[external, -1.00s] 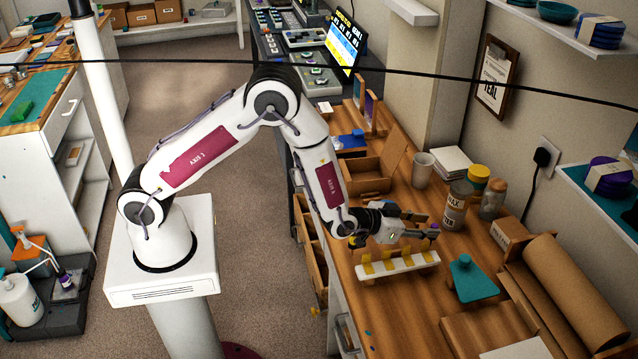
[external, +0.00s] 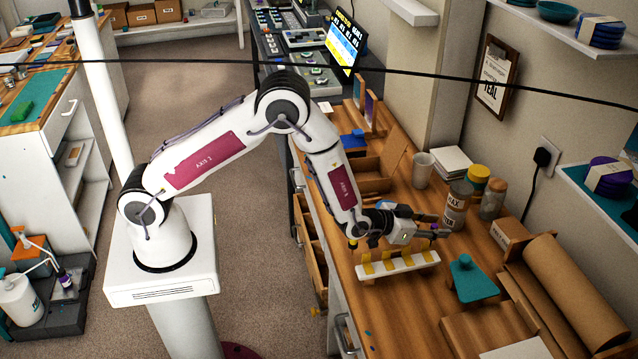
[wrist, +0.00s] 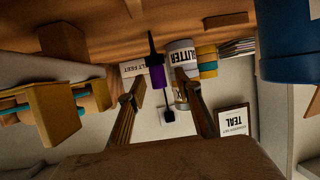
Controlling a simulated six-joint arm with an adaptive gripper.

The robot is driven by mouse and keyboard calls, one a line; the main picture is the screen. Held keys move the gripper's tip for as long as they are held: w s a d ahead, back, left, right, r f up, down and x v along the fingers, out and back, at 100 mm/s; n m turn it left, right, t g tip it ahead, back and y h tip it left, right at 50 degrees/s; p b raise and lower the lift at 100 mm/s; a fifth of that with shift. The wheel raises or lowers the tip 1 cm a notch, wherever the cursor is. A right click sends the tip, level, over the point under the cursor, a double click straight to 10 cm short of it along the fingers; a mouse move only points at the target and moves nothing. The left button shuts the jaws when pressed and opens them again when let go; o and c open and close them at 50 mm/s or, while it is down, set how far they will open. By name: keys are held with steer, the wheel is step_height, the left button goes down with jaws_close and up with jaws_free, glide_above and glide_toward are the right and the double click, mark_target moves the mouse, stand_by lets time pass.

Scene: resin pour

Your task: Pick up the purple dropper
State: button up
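The purple dropper (wrist: 157,76) shows in the wrist view, with a black tip and thin dark stem, between my finger lines and apparently a little beyond the fingertips. In the external view only a small purple part (external: 433,227) shows, by my fingertips. My gripper (external: 438,226) is open and roughly level over the bench; its two spread fingers also show in the wrist view (wrist: 158,92). I see no finger touching the dropper. A white rack (external: 408,264) with yellow parts stands just below my gripper.
A teal piece (external: 470,279) lies right of the rack. A brown paper roll (external: 570,298) lies at the right.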

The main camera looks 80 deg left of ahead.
mark_target(435, 225)
steer(key=c, duration=0.9)
steer(key=shift+o, duration=0.2)
steer(key=shift+r, duration=0.15)
steer(key=shift+r, duration=4.85)
